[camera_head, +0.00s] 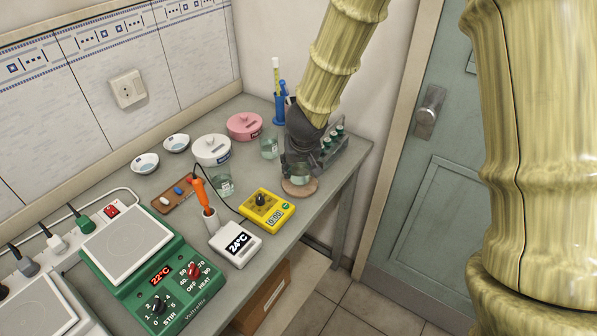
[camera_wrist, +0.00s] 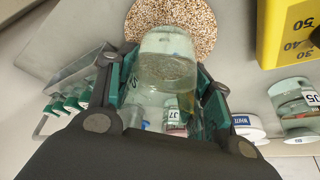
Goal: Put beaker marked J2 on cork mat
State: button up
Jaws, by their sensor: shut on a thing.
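My gripper (camera_head: 297,163) is shut on a clear glass beaker (camera_head: 299,178) near the right front edge of the bench. In the wrist view, the beaker (camera_wrist: 166,65) is between the green-padded fingers of my gripper (camera_wrist: 166,88), with pale liquid in it. A label reading like J7 shows through the glass; I cannot tell whether it belongs to this beaker. The round speckled cork mat (camera_wrist: 197,22) lies under and beyond the beaker's base; its brown rim (camera_head: 300,191) shows in the head view. I cannot tell whether the base touches the mat.
Other beakers stand at left (camera_head: 223,184) and behind (camera_head: 269,147). A rack of green-capped vials (camera_head: 330,143) is close to the right of my gripper.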

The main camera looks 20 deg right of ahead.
jog(key=shift+f, duration=0.5)
jog(key=shift+f, duration=0.1)
jog(key=o, duration=1.1)
jog(key=shift+s+r, duration=0.1)
jog(key=shift+r, duration=0.4)
jog(key=p+v, duration=0.5)
jog(key=v, duration=0.6)
jog(key=shift+p, duration=0.35)
jog(key=shift+s, duration=0.1)
